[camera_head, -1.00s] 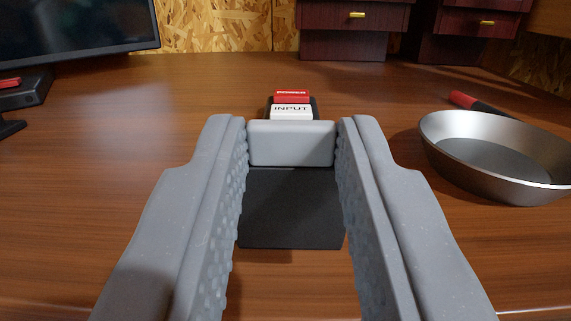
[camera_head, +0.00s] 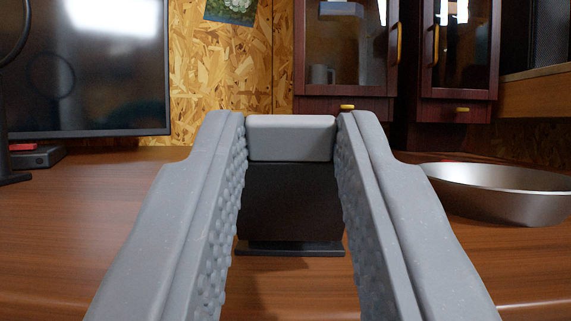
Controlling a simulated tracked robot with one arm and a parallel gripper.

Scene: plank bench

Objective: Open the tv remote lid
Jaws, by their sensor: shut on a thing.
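My gripper (camera_head: 290,122) is in the middle of the view, with one finger on each side of a light grey block (camera_head: 291,143). It is shut on this block. Directly below the block is a flat dark panel (camera_head: 290,195), which looks like the lid of the tv remote. It faces me and looks steeply raised. A thin dark edge (camera_head: 290,248) runs along its foot, close to the table surface. The remote's buttons are hidden behind the block and panel. I cannot tell how far the lid is open.
A silver pan (camera_head: 500,205) stands on the wooden table (camera_head: 110,235) at the right. A dark screen (camera_head: 85,75) is at the back left, with a small dark box (camera_head: 38,158) before it. Dark red cabinets (camera_head: 345,65) stand at the back. The table left of my gripper is clear.

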